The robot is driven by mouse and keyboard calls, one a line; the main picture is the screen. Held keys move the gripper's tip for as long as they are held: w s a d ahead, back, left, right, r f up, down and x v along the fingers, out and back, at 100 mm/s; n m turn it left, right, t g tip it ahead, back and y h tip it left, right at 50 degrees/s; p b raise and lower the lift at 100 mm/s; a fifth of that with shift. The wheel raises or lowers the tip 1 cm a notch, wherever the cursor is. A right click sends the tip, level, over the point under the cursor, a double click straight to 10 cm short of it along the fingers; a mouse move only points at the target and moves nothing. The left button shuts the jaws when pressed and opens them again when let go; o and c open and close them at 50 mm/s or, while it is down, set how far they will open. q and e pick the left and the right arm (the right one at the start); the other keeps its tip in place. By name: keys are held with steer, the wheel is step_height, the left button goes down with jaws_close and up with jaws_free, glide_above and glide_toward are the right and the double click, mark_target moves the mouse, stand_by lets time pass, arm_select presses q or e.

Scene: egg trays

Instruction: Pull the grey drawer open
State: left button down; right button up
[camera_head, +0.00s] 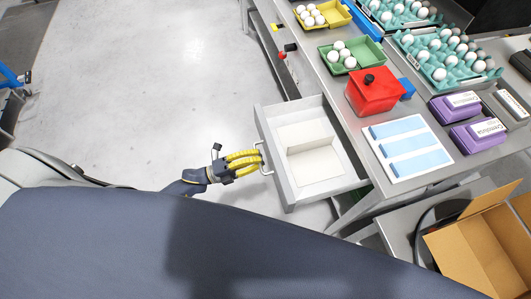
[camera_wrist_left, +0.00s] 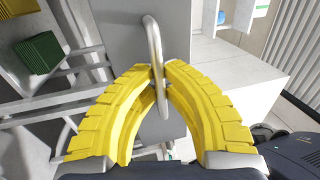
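The grey drawer (camera_head: 290,177) sticks out from under the table, pulled open, with its inside in view. A pale divider or box part stands inside it, and otherwise it looks empty. Its metal handle (camera_head: 266,167) is on the front panel facing left. My left gripper (camera_head: 261,160) is at the handle, its yellow fingers reaching it. In the left wrist view, the yellow fingers (camera_wrist_left: 159,75) close around the handle bar (camera_wrist_left: 153,45), which stands in front of the grey drawer panel (camera_wrist_left: 120,35). My right gripper is not in view.
The table holds a red box (camera_head: 373,95), a green egg tray (camera_head: 345,62), a yellow egg tray (camera_head: 318,17), teal egg trays (camera_head: 447,52) and purple cartons (camera_head: 478,134). An open cardboard box (camera_head: 468,240) stands at lower right. The floor left of the drawer is clear.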

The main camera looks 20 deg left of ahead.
arm_select(q)
steer(key=shift+v, duration=0.95)
steer(key=shift+r, duration=0.2)
steer(key=c, duration=1.5)
jaws_free()
steer(key=shift+a, duration=0.1)
steer(key=v, duration=1.2)
